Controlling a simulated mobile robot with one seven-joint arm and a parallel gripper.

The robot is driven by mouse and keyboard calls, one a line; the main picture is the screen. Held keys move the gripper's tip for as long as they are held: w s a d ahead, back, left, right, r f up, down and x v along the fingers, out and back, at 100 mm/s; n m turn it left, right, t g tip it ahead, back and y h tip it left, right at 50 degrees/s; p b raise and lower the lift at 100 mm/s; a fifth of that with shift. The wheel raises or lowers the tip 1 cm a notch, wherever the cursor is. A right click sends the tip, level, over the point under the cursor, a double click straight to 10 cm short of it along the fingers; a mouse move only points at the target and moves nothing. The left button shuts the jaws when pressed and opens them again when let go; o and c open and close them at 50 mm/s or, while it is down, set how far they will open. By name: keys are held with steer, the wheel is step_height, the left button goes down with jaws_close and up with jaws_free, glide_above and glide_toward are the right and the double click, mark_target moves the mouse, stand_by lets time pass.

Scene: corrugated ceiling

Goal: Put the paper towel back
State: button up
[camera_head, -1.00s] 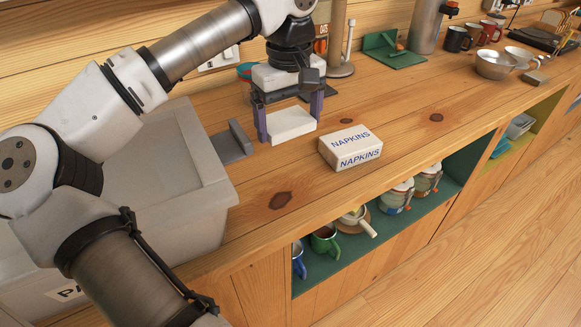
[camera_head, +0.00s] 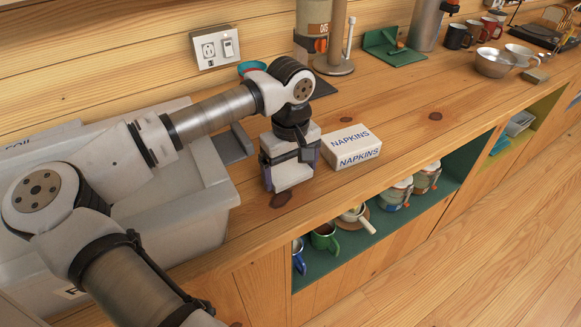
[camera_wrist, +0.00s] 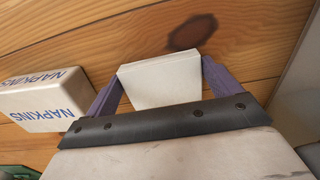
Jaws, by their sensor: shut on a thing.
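My gripper (camera_head: 292,176) is shut on a plain white block (camera_head: 293,173), which looks like a folded paper towel stack. The block is between the two purple fingers, low over the wooden counter near its front edge. I cannot tell whether it touches the counter. In the wrist view the white block (camera_wrist: 160,80) fills the gap between the fingers (camera_wrist: 162,76). A white box marked NAPKINS (camera_head: 352,148) lies on the counter just right of my gripper; it also shows at the left of the wrist view (camera_wrist: 45,100).
A grey upright holder (camera_head: 238,142) stands left of my gripper, beside a large grey bin (camera_head: 208,190). A stand with a pole (camera_head: 336,66) and a green holder (camera_head: 394,52) are at the back. Mugs and bowls (camera_head: 493,63) are far right. The counter right of the napkin box is clear.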

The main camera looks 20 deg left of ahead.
mark_target(290, 173)
steer(key=shift+f, duration=0.2)
steer(key=o, duration=0.8)
steer(key=shift+c, duration=0.2)
steer(key=shift+r, duration=0.1)
step_height(290, 173, up, 12)
steer(key=b, duration=0.1)
steer(key=shift+r, duration=0.15)
